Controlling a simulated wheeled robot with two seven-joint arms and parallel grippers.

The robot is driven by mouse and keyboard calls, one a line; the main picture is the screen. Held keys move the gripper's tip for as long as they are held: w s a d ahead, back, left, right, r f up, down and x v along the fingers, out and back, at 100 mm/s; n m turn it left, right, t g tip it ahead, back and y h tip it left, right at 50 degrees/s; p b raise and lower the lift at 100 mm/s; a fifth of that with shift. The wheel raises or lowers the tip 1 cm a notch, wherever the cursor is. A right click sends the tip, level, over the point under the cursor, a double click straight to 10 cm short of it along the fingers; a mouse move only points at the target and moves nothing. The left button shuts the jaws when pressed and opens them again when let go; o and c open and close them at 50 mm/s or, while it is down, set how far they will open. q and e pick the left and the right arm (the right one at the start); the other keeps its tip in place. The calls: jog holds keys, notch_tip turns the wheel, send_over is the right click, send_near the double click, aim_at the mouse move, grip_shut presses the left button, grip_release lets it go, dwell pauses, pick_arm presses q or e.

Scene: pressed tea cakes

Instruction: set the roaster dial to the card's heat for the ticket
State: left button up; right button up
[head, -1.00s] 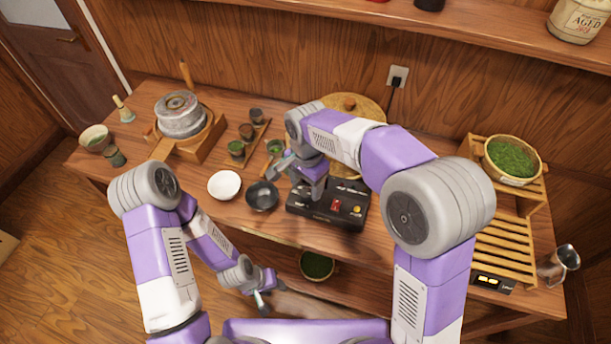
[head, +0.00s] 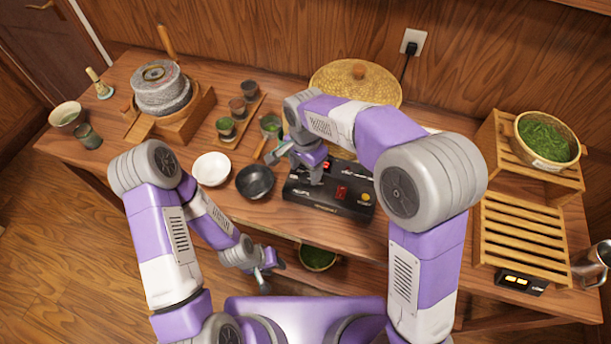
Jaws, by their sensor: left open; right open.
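The black roaster control box (head: 335,207) sits near the table's front edge, with a red switch (head: 342,193) and a yellow-orange button (head: 367,198) on top. My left gripper (head: 268,281) is open and empty, low in front of the table edge. I cannot make out a readable heat card or ticket.
A white bowl (head: 211,169) and a dark bowl (head: 256,181) stand left of the box. A stone mill (head: 162,92), small cups and a woven lid (head: 355,75) stand behind. A slatted rack (head: 525,237) and a basket of green leaves (head: 546,142) are at right.

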aim_at(305, 178)
jog(key=shift+f+b, duration=0.3)
jog(key=shift+f, duration=1.55)
jog(key=c, duration=1)
jog(key=shift+c, duration=0.2)
